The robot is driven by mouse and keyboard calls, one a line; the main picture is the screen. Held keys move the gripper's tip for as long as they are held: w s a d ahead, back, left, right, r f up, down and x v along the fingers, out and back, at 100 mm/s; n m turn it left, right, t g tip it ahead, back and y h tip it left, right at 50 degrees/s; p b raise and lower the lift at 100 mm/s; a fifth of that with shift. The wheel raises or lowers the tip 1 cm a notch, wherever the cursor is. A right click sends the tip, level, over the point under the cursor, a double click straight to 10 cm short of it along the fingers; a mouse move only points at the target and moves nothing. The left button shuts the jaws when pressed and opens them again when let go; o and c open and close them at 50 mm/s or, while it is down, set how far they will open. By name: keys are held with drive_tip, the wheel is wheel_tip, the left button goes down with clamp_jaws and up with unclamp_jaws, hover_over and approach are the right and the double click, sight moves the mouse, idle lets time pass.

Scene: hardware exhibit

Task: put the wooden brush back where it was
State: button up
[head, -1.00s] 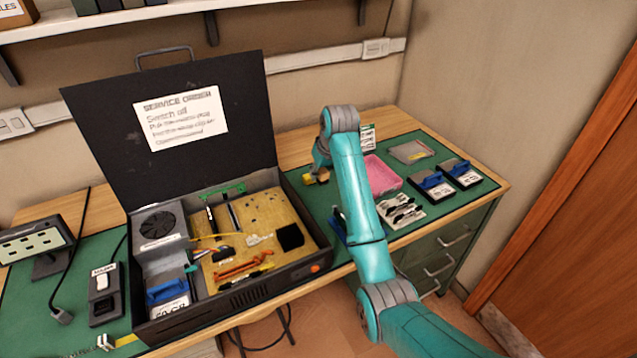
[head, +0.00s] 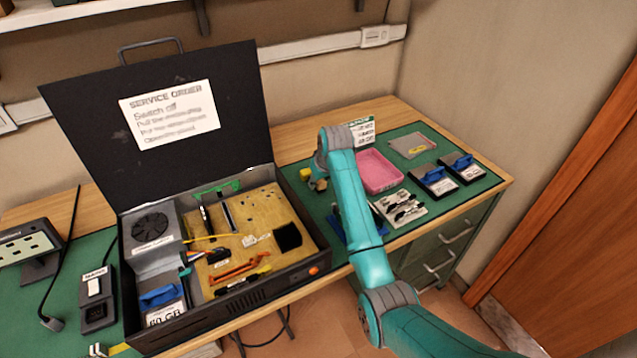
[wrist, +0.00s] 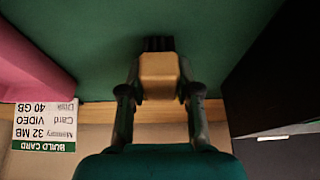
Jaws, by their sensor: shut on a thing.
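The wooden brush (wrist: 159,76) is a tan block with dark bristles, in the middle of the wrist view. My gripper (wrist: 159,85) is shut on it, one finger on each side. The bristles point away from me over the green mat (wrist: 100,45); I cannot tell whether they touch it. In the head view my gripper (head: 318,184) is low over the mat, between the open case and the pink tray, and my arm partly hides it and the brush.
The open black case (head: 290,260) stands left of my gripper. The pink tray (head: 378,172) is to its right, with a build card (head: 361,131) behind. Blue-handled drives (head: 434,181) lie at the right.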

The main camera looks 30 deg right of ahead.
drive_tip(key=shift+f, duration=0.4)
drive_tip(key=o, duration=1)
drive_tip(key=shift+f, duration=0.1)
drive_tip(key=v, duration=1.2)
drive_tip(key=shift+a, duration=0.1)
